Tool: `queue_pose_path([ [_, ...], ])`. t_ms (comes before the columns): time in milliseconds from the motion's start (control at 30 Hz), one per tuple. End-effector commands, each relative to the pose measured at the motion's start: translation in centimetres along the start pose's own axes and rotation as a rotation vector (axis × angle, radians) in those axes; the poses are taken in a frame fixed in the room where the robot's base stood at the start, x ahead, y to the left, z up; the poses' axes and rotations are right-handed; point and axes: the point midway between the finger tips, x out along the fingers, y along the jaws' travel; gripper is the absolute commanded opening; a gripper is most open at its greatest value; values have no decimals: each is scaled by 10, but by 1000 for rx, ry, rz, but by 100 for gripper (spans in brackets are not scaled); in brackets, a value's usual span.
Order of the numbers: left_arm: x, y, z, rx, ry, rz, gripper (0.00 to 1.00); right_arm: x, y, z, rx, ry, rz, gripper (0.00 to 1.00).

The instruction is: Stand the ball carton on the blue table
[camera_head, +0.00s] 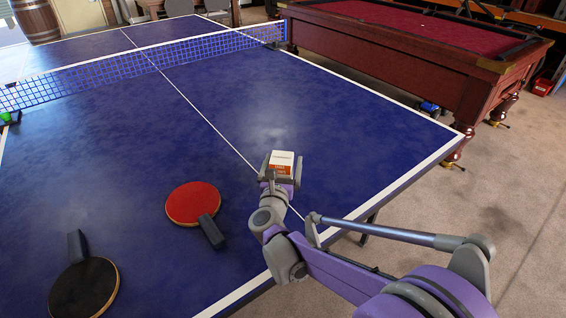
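The ball carton (281,161) is a small box with a white top and an orange-red side. My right gripper (282,172) reaches over the near right part of the blue table (340,150), with a finger on each side of the carton, and appears shut on it. The carton looks upright. Its lower part is hidden by the gripper, so I cannot tell whether it touches the table. My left gripper is not in view.
A red paddle (192,203) and a black paddle (84,287) lie left of my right arm. A net (150,63) crosses the table farther back. A red-topped pool table (400,60) stands at the back right. The blue surface around the carton is clear.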

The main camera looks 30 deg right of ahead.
Motion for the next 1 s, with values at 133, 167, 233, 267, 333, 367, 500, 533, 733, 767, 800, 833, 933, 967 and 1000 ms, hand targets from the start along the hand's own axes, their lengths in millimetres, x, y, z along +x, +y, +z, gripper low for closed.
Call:
queue_pose_path([
  [133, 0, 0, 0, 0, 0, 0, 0, 0, 0, 0, 0, 0, 0, 100],
  [167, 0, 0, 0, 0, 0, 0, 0, 0, 0, 0, 0, 0, 0, 100],
  [233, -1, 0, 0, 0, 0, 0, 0, 0, 0, 2, 0, 0, 0, 100],
  [267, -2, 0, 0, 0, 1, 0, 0, 0, 0, 3, 0, 0, 0, 100],
  [333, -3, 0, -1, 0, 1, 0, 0, -5, 1, 4, 1, 0, 1, 100],
  [367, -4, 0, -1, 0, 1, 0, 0, -9, 1, 4, 1, 0, 2, 100],
  [500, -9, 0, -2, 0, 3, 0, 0, -35, 1, 5, 0, 0, 4, 100],
  [533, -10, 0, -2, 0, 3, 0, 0, -42, 1, 5, 1, 0, 4, 100],
  [733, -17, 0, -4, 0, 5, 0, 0, -85, 1, 5, 1, 0, 5, 100],
  [767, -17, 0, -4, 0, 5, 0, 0, -91, 1, 5, 1, 0, 4, 100],
  [800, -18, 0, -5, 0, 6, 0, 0, -97, 1, 4, 1, 0, 3, 100],
  [833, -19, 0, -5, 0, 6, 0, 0, -102, 1, 4, 2, 1, 4, 100],
  [933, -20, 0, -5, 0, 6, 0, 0, -113, 1, 4, 0, 0, 2, 100],
  [967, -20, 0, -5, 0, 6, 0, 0, -115, 1, 4, 0, 0, 2, 100],
  [1000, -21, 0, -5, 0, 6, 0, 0, -118, 0, 4, 0, 0, 2, 100],
])
